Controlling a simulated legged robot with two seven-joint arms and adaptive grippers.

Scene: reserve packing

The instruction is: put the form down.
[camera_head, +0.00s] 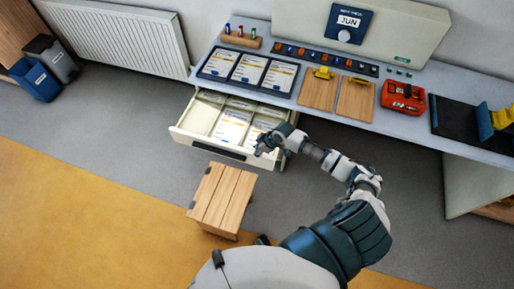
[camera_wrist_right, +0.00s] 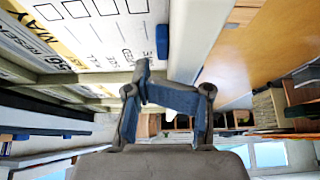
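My right gripper (camera_head: 265,147) is over the front right corner of the open drawer (camera_head: 182,133). White forms with yellow bands lie in the drawer's compartments, among them one at the middle (camera_head: 231,126) and one at the right (camera_head: 262,129), close to the gripper. In the right wrist view, a form (camera_wrist_right: 105,28) marked MAY with tick boxes fills the upper left, beyond the fingers (camera_wrist_right: 160,88). The fingers look folded inward; I cannot tell whether paper is between them. My left gripper is not in view.
A wooden stool (camera_head: 222,196) stands before the drawer. The desk (camera_head: 406,127) above carries a dark tray (camera_head: 294,80) of forms, two clipboards (camera_head: 318,92), a red device (camera_head: 403,97) and a JUN calendar (camera_head: 348,22). Bins (camera_head: 36,80) stand far left.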

